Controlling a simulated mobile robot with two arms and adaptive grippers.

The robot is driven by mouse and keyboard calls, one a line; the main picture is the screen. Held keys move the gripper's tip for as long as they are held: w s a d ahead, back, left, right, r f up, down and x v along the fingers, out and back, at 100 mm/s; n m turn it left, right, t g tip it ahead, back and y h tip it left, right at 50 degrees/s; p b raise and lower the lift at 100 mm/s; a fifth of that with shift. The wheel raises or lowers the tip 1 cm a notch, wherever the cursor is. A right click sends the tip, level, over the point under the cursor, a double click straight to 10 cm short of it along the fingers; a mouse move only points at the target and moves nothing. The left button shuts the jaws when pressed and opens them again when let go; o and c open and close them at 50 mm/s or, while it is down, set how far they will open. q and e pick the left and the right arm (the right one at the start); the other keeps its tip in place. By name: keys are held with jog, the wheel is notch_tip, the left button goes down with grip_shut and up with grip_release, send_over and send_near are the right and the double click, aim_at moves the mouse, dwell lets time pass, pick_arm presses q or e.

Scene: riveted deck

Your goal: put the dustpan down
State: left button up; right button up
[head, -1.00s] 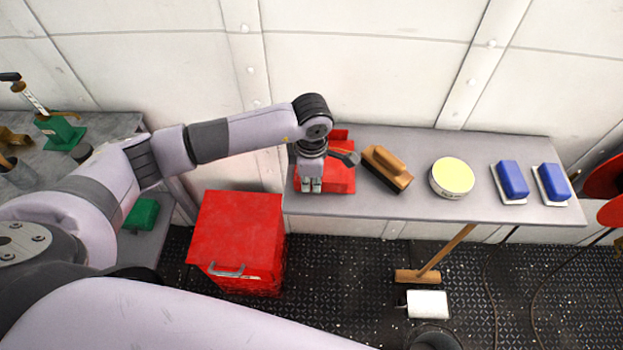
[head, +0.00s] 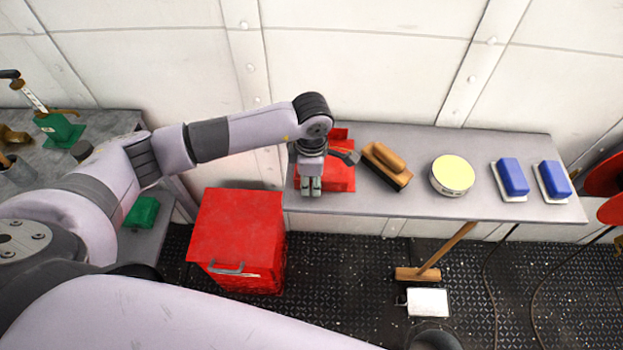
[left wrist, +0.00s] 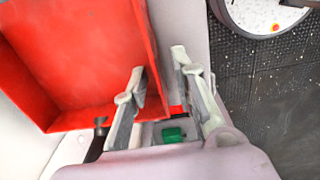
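The red dustpan (head: 340,180) lies on the grey table near its left end. Its dark handle (head: 345,157) points to the right. My left gripper (head: 310,189) is over the dustpan's left front part. In the left wrist view the two fingers (left wrist: 157,72) stand apart with a clear gap. The dustpan (left wrist: 75,55) fills the upper left there, and its side wall runs close beside the left finger. I cannot tell whether that finger touches it. My right gripper is not in view.
On the table (head: 420,206), a wooden brush (head: 387,166), a yellow-topped round tin (head: 452,176) and two blue-and-white blocks (head: 512,180) stand to the right. A red box (head: 237,235) sits on the floor. A wooden-handled broom (head: 440,255) leans at the front edge.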

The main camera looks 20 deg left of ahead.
pick_arm(q)
jog(key=shift+r, duration=0.15)
notch_tip(320, 180, up, 12)
jog(key=b, duration=0.3)
jog(key=shift+s, duration=0.15)
jog(key=shift+d, duration=0.1)
